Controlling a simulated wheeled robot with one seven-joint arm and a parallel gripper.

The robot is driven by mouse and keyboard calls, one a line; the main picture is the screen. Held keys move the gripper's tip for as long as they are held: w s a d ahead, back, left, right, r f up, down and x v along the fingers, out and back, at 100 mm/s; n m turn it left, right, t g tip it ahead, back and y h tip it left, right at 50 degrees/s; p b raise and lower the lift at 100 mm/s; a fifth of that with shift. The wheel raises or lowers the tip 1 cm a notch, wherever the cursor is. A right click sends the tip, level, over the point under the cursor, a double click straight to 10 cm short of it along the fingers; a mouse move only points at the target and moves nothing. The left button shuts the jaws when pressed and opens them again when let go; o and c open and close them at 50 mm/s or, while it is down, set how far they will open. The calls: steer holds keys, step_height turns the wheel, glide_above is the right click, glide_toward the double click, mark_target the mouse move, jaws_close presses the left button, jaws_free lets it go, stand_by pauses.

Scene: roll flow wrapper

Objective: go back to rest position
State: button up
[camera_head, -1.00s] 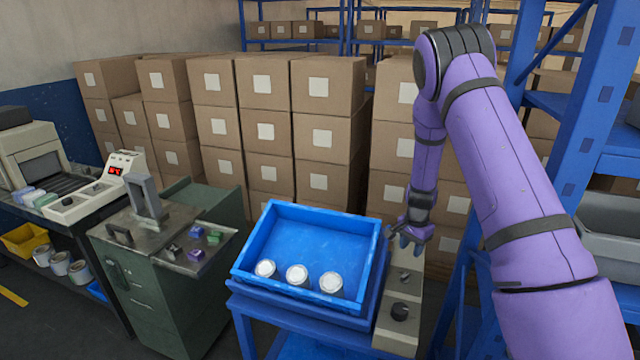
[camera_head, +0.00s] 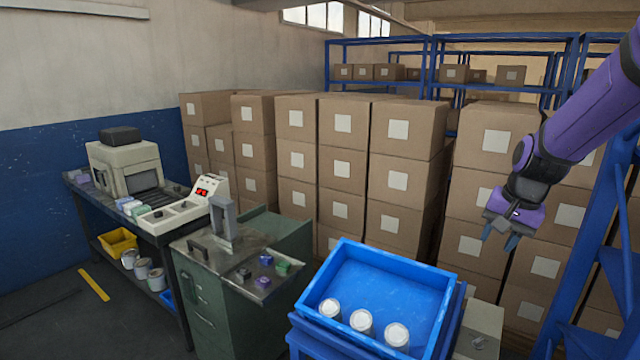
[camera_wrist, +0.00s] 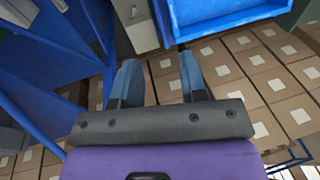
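My gripper (camera_head: 500,236) hangs at the right in the head view, in front of the stacked cartons and above and to the right of the blue tray. In the wrist view my gripper (camera_wrist: 158,75) shows its two blue-grey fingers apart with nothing between them. It is open and empty. My purple arm comes in from the upper right of the head view.
A blue tray (camera_head: 433,284) with 3 white-lidded cans stands at the bottom. A green cabinet (camera_head: 204,305) with small coloured blocks and a wrapper machine (camera_head: 125,168) are to the left. A blue rack post (camera_head: 592,245) stands close to my arm on the right.

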steer(key=s+a+r+n+t, duration=0.1)
steer(key=s+r, duration=0.3)
steer(key=s, duration=0.4)
steer(key=s+a+r+n, duration=0.2)
steer(key=s+r+n, duration=0.1)
steer(key=s, duration=0.6)
steer(key=s+a+r+n+t+h, duration=0.1)
steer(key=s+a+r+n, duration=0.1)
steer(key=s+r, duration=0.3)
steer(key=s+n, duration=0.1)
steer(key=s, duration=0.2)
steer(key=shift+s+a+r+t, duration=0.2)
steer(key=shift+s+a+t, duration=0.1)
steer(key=shift+a, duration=0.05)
